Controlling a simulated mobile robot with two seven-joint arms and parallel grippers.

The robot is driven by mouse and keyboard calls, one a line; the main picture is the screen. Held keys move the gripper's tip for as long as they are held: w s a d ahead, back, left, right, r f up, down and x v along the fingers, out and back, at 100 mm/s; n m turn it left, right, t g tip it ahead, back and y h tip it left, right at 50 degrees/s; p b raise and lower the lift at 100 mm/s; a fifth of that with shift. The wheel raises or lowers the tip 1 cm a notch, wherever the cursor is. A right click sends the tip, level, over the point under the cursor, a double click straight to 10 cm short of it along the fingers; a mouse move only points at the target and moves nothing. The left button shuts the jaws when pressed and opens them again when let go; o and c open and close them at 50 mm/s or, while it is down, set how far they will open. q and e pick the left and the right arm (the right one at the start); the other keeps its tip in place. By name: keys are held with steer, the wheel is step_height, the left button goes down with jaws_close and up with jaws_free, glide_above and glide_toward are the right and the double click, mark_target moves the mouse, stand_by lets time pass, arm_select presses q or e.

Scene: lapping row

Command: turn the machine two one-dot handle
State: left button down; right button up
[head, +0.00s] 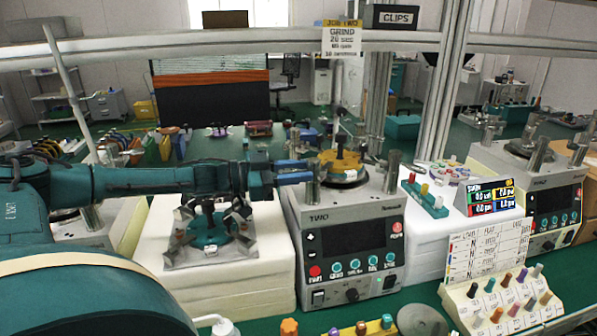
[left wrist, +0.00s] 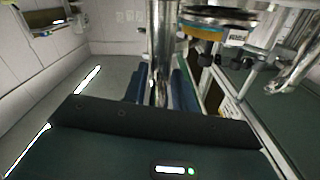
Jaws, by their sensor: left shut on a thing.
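Machine two (head: 347,249) is a grey-white lapping machine labelled TWO, with a dark screen and a round plate on top. A metal upright handle (head: 314,186) stands at its left top edge; another metal post (head: 391,172) stands at its right. No dot marks are readable on either. My left gripper (head: 297,172) reaches in from the left with its blue fingers at the left handle. In the left wrist view, the shiny metal handle (left wrist: 160,45) stands between the fingers, and the gripper (left wrist: 161,92) is shut on it. My right gripper is not in view.
A yellow-topped workpiece (head: 340,160) sits on the plate beside the handle. A teal fixture (head: 208,232) on a white block lies below my left forearm. A peg rack (head: 505,300) stands at lower right.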

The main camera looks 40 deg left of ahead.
arm_select(q)
steer(key=c, duration=1.4)
jaws_free()
step_height(320, 180, up, 10)
